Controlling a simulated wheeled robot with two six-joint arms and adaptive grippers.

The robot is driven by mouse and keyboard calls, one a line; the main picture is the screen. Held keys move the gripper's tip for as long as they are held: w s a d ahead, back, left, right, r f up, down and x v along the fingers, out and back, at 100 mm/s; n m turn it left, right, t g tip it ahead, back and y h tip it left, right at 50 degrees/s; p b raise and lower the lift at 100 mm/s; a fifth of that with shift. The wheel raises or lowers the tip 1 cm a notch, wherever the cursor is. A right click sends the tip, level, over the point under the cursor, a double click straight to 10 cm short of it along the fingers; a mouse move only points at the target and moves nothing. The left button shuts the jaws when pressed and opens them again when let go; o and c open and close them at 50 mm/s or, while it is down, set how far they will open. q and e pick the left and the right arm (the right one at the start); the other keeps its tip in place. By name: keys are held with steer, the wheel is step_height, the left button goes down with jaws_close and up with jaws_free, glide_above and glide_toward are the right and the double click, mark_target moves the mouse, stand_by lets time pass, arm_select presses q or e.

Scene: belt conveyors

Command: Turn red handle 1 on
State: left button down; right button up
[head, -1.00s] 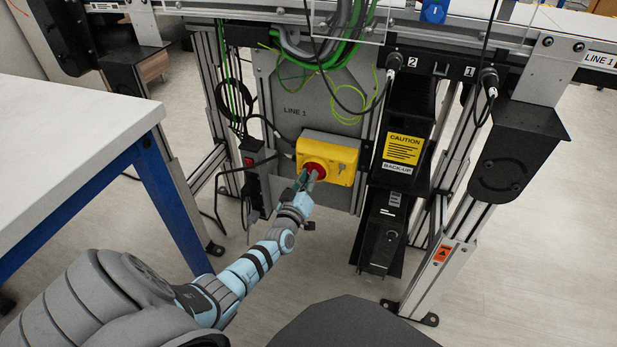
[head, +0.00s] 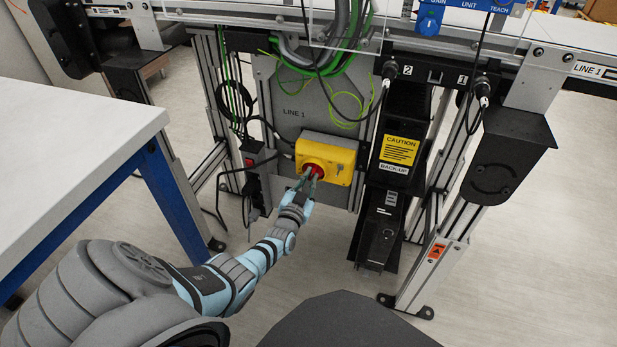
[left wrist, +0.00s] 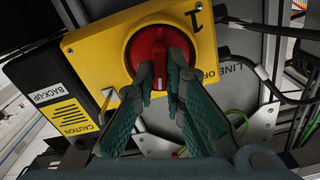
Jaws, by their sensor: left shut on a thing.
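The red handle (left wrist: 151,45) is a round rotary knob with a raised grip on a yellow switch box (head: 341,162). In the head view the red handle (head: 318,171) shows at the left part of the box, on the grey panel marked LINE 1. My left gripper (head: 309,181) reaches it from the front. In the left wrist view the fingertips of the left gripper (left wrist: 160,78) are shut on the grip of the handle, one on each side. The fingers hide part of the knob. My right gripper is not in view.
A black back-up unit (head: 383,225) with a yellow caution label stands right of the box. Cables (head: 236,110) hang at its left. A white table (head: 75,150) with blue legs is at the left. The floor in front is clear.

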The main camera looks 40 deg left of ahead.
arm_select(q)
steer(key=m, duration=0.3)
steer(key=shift+f+m+p, duration=0.1)
steer(key=shift+m+p, duration=0.2)
steer(key=shift+m, duration=0.8)
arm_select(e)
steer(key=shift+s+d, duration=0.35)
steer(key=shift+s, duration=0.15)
arm_select(q)
steer(key=shift+m, duration=0.3)
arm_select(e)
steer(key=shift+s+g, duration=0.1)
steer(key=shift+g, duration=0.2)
arm_select(q)
steer(key=c, duration=1.7)
jaws_free()
steer(key=shift+o, duration=0.2)
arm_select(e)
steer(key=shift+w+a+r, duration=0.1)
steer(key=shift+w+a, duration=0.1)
arm_select(q)
steer(key=shift+s+d, duration=0.1)
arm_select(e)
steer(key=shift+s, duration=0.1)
